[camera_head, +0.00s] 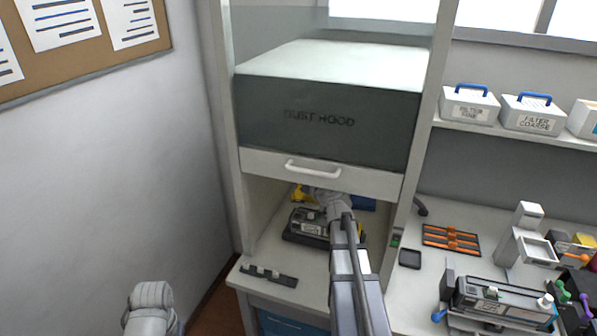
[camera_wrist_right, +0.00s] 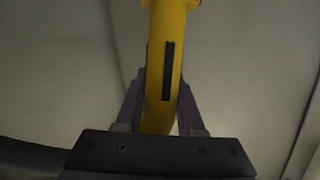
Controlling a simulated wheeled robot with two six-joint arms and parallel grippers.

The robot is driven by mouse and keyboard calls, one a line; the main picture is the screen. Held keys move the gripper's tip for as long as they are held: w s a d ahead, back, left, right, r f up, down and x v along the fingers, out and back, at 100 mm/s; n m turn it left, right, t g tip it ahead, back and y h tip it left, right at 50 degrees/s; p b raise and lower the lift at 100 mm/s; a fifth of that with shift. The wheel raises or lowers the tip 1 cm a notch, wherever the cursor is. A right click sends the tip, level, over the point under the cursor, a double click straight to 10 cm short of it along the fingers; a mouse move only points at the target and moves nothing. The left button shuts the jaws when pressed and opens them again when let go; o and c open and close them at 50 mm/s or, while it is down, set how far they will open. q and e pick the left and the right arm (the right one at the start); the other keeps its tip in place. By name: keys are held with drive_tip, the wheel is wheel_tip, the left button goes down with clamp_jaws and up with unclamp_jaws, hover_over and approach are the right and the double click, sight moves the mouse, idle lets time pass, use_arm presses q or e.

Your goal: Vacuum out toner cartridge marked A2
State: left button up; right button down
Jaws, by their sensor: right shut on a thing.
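My right arm reaches under the raised sash of the dust hood (camera_head: 320,118). My right gripper (camera_wrist_right: 162,105) is shut on a yellow tool (camera_wrist_right: 166,55) with a dark slot along its side. In the head view a yellow part (camera_head: 299,193) shows at the left of the right gripper; the fingertips are hidden there. A dark toner cartridge (camera_head: 306,224) with a grey top sits on the hood floor, below and left of my right wrist. Its marking is too small to read. At the lower left only a rounded part of my left arm shows.
A small rack (camera_head: 268,275) lies at the hood's front edge. Right of the hood are an orange-barred tray (camera_head: 450,240), a dark pad (camera_head: 410,259), a grey stand (camera_head: 527,235) and another cartridge (camera_head: 500,297). Boxes with blue handles (camera_head: 470,104) stand on the shelf.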

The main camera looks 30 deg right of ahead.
wheel_tip(320, 180, down, 5)
drive_tip(key=b, duration=0.4)
drive_tip(key=shift+w+b, duration=0.1)
drive_tip(key=shift+b, duration=0.25)
drive_tip(key=shift+f, duration=0.25)
drive_tip(key=shift+d+f+b, duration=0.1)
drive_tip(key=shift+f+b, duration=0.15)
drive_tip(key=shift+b, duration=0.25)
drive_tip(key=shift+r, duration=0.1)
idle(2.6)
wheel_tip(320, 180, up, 5)
drive_tip(key=p, duration=0.5)
